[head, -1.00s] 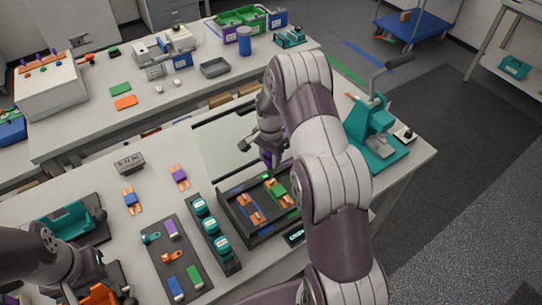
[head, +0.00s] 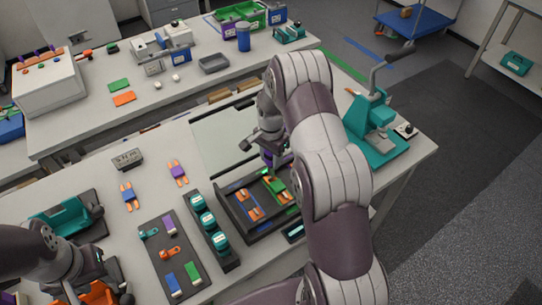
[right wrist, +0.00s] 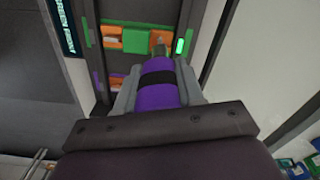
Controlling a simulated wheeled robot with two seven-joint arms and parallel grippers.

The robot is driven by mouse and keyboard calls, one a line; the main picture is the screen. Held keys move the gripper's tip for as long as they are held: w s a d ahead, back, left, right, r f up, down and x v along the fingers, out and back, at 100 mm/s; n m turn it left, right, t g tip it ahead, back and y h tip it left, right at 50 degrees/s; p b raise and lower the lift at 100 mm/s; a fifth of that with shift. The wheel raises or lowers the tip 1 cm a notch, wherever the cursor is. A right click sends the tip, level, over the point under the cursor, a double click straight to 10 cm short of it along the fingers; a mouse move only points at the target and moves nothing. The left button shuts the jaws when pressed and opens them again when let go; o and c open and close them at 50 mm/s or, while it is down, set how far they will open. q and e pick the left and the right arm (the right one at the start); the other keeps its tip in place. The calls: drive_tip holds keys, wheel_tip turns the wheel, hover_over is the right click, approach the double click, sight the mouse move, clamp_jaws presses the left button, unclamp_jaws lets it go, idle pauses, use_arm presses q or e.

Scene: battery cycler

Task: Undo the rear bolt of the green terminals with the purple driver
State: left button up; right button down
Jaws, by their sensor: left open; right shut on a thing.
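The green terminals (head: 277,189), a green block with orange ends, lie in the dark cycler tray (head: 236,219). They also show in the right wrist view (right wrist: 137,40). My right gripper (head: 272,158) is shut on the purple driver (right wrist: 157,96) above the rear end of the green terminals. In the right wrist view the driver points away from me, its metal tip over the orange end at the right of the green block. The bolt is hidden behind the tip, and contact cannot be told. My left gripper (head: 105,292) is open at the lower left, away from the tray.
A rack of teal cells (head: 208,222) and a dark board with coloured parts (head: 184,283) stand left of the tray. A teal press (head: 376,135) stands right, near the table edge.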

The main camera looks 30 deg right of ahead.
drive_tip(key=shift+a+f, duration=0.1)
drive_tip(key=shift+f, duration=0.15)
drive_tip(key=shift+w, duration=0.1)
drive_tip(key=shift+f+b, duration=0.45)
drive_tip(key=shift+f, duration=0.3)
idle(0.4)
idle(0.4)
